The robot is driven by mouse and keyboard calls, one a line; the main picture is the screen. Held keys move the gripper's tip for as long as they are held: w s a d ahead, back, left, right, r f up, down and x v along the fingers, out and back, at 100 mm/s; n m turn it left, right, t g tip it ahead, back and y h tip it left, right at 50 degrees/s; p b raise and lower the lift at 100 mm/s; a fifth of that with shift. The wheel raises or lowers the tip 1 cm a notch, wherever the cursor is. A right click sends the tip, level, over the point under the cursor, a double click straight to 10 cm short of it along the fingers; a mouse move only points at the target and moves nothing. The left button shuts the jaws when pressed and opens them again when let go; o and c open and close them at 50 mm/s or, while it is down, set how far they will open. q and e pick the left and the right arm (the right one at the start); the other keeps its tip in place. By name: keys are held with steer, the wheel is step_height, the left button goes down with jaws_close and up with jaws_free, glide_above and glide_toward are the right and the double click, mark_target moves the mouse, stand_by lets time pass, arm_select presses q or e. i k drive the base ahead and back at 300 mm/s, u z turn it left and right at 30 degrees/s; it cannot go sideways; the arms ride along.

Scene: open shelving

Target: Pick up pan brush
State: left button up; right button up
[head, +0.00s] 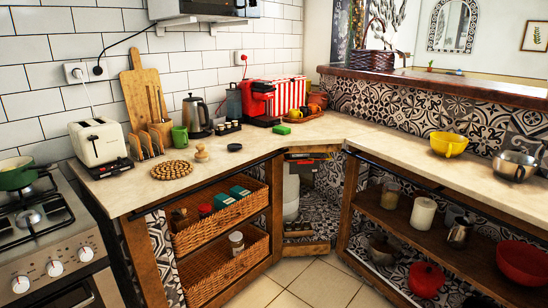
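A small light-wood object with a rounded top, which looks like the pan brush (201,153), stands on the beige counter (262,147) in the head view. It is behind and right of a round woven trivet (171,170) and left of a small dark round item (234,147). It looks upright, but it is too small to make out bristles. Neither of my grippers shows in the head view.
A white toaster (98,142), toast rack (148,145), green mug (180,140) and kettle (196,116) stand left of and behind the brush. Wicker drawers (235,209) are below the counter. The stove (45,225) is at left. Tiled floor (295,285) is clear.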

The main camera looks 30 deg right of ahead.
mark_target(201, 156)
steer(key=z, duration=1.3)
steer(key=i, duration=1.65)
steer(key=u, duration=0.3)
